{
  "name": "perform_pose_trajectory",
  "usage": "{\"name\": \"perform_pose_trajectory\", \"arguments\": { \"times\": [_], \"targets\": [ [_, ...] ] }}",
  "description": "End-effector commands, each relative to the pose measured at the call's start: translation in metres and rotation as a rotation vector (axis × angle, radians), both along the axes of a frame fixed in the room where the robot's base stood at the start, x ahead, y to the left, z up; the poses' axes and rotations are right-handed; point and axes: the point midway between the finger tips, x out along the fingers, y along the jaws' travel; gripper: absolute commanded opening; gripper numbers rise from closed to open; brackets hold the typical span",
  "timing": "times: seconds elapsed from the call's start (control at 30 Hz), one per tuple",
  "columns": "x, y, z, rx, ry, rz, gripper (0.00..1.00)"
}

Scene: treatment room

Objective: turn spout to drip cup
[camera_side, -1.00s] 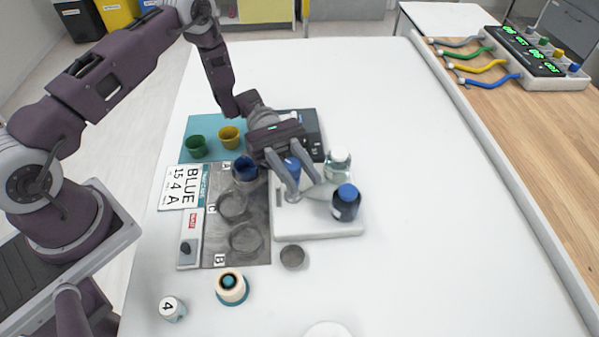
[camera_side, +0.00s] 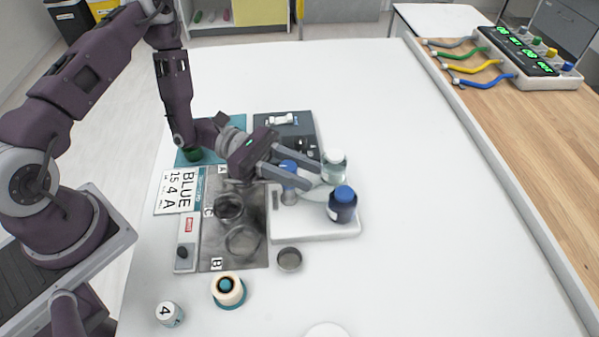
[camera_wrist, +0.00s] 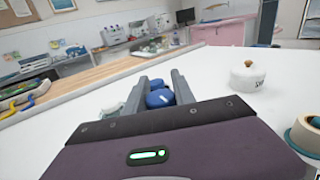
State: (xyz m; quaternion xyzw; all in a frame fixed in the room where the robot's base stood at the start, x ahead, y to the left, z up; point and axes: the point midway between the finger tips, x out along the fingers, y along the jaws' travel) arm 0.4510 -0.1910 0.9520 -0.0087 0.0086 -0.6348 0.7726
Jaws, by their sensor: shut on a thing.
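A white tray (camera_side: 335,228) in the side view holds a dark blue-capped bottle (camera_side: 343,207), a clear bottle (camera_side: 334,170) and a blue-topped piece (camera_side: 288,168) on a small metallic stem. A pale translucent wedge beside the stem may be the spout; the fingers partly cover it. My gripper (camera_side: 312,180) reaches in from the left, its fingers on either side of the blue-topped piece and shut on it. In the wrist view, blue (camera_wrist: 160,98) shows between the fingers. A small grey metal cup (camera_side: 289,259) stands below the tray; I cannot tell whether it is the drip cup.
A grey mat (camera_side: 222,256) with clear cups lies left of the tray, beside a card (camera_side: 177,190) reading BLUE 15 4 A. A cream-and-teal roll (camera_side: 228,290) and a jar marked 4 (camera_side: 169,314) stand in front. The white table is clear to the right.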

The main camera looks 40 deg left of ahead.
Motion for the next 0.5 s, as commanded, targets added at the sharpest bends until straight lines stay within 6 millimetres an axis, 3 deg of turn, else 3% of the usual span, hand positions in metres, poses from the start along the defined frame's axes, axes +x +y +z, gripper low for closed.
{"name": "perform_pose_trajectory", "arguments": {
  "times": [0.5],
  "targets": [
    [0.0080,0.0034,-0.0002,-0.001,0.001,0.316,0.00]
  ]
}}
